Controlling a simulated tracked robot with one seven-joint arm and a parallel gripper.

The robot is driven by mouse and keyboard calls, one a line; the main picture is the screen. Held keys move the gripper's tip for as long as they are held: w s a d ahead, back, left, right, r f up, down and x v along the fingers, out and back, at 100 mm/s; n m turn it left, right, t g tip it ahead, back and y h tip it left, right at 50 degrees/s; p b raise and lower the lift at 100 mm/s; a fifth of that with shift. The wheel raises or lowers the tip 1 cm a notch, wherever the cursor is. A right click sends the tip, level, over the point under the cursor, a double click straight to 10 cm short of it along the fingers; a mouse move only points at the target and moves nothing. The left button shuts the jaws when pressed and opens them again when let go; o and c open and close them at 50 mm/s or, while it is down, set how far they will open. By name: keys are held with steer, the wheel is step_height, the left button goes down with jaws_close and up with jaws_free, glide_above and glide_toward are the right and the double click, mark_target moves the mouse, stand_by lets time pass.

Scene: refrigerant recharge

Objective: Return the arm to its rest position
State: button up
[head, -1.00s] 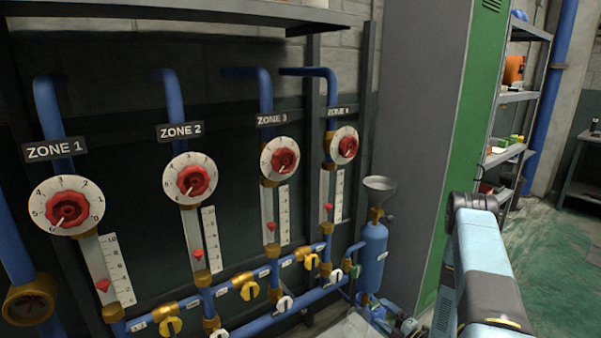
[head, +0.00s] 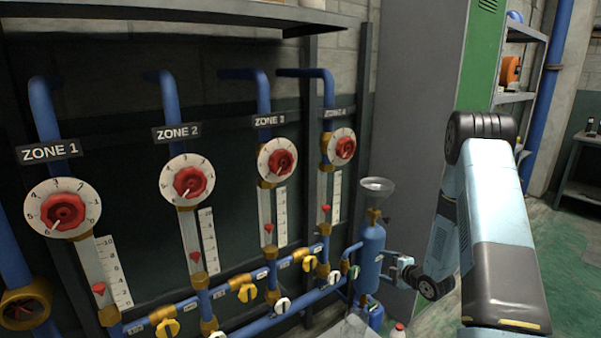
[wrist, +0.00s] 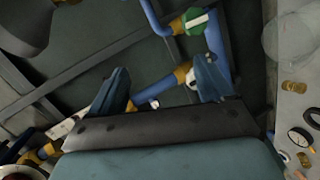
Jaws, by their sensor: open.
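My arm's pale blue and black links rise at the right of the head view. My gripper (head: 385,265) is low in the middle right, just right of the blue cylinder (head: 369,258) with the clear funnel (head: 377,187) on top. Whether it touches the cylinder is hard to tell, but nothing shows between its fingers. In the wrist view my gripper (wrist: 162,78) has its two blue fingers spread wide. Beyond them are blue pipes and a green-and-white valve handle (wrist: 197,22).
The panel on the left has red dials for several zones, such as the Zone 1 dial (head: 64,208), and yellow valve handles (head: 248,292) below. A white bottle with a red cap (head: 399,330) stands below my gripper. A grey cabinet (head: 412,90) is behind my arm. Green floor (head: 575,245) lies open at right.

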step_height(320, 180, up, 16)
steer(key=d+m+g+h, duration=0.1)
steer(key=d+m+h, duration=0.1)
steer(key=m+h, duration=0.25)
steer(key=s+r+m+g+h, duration=0.1)
steer(key=s+r+m, duration=0.25)
steer(key=r, duration=0.25)
steer(key=s+r+m+h, duration=0.1)
steer(key=s+r+m, duration=0.1)
steer(key=s+r, duration=0.3)
steer(key=s+a+r+m+g, duration=0.1)
steer(key=s+a+r+m, duration=0.1)
steer(key=s, duration=0.8)
steer(key=s+a+r+m+g, duration=0.2)
steer(key=s+r+m, duration=0.3)
steer(key=s, duration=0.6)
steer(key=s+a+r+m+g, duration=0.1)
steer(key=s+a+r+m, duration=0.3)
steer(key=s, duration=0.7)
steer(key=shift+a+r+g, duration=0.2)
steer(key=shift+r+g, duration=0.1)
steer(key=shift+r, duration=0.75)
